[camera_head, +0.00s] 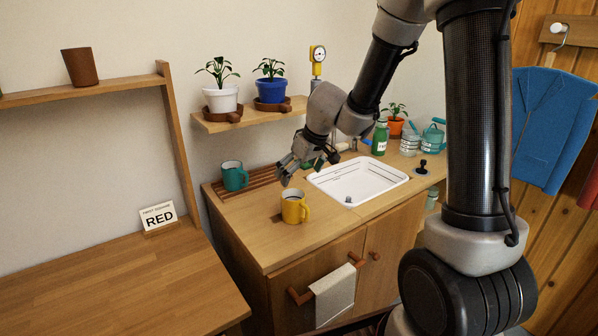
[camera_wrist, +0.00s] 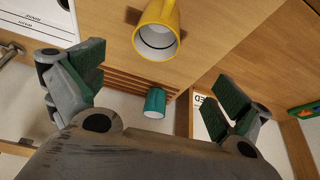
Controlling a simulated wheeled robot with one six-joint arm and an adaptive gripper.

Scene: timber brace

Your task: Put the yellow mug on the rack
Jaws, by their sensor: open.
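The yellow mug (camera_head: 294,208) stands upright on the wooden counter, left of the sink, and it also shows at the top of the wrist view (camera_wrist: 171,20). The slatted wooden rack (camera_head: 262,178) lies at the back left of the counter, and its slats (camera_wrist: 125,75) show in the wrist view. A teal mug (camera_head: 233,177) stands at the rack's left part; it shows in the wrist view too (camera_wrist: 155,101). My gripper (camera_head: 290,172) is open and empty, above and behind the yellow mug, apart from it.
The white sink (camera_head: 385,173) lies right of the yellow mug. A shelf (camera_head: 232,122) with potted plants hangs above the rack. A green bottle (camera_head: 380,139) and watering cans stand behind the sink. A sign reading RED (camera_head: 158,216) stands on the left desk. The counter's front left is clear.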

